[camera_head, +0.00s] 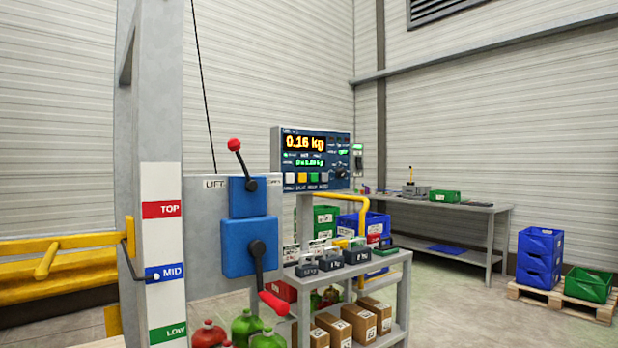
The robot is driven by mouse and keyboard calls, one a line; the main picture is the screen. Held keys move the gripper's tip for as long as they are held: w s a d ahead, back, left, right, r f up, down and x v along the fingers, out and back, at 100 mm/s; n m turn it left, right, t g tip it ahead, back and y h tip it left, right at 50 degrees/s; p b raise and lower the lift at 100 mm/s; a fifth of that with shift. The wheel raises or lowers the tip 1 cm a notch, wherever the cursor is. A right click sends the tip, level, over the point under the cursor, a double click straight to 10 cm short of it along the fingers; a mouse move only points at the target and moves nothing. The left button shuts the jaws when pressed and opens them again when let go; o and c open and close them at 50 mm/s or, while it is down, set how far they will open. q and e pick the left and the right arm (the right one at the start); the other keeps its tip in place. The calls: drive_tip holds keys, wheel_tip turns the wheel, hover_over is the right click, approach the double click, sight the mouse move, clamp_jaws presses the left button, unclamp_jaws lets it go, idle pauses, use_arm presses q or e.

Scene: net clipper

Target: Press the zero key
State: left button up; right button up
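The scale's control panel (341,150) stands beyond the lift post. Its orange readout (305,143) shows 0.16 kg, with a smaller green line below it. Along the panel's lower edge is a row of small keys: a white key (290,178), a yellow key (301,178), a green key (313,178) and a grey key (324,178). The labels by the keys are too small to read surely, so I cannot tell which is the zero key. Neither of my grippers is in view.
A grey lift post (160,110) with blue lever boxes (250,246) stands in front at left. A red-knobbed lever (234,145) and a red-handled lever (275,302) stick out. Dark weights (357,256) sit on a grey cart (400,262). Open floor lies at right.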

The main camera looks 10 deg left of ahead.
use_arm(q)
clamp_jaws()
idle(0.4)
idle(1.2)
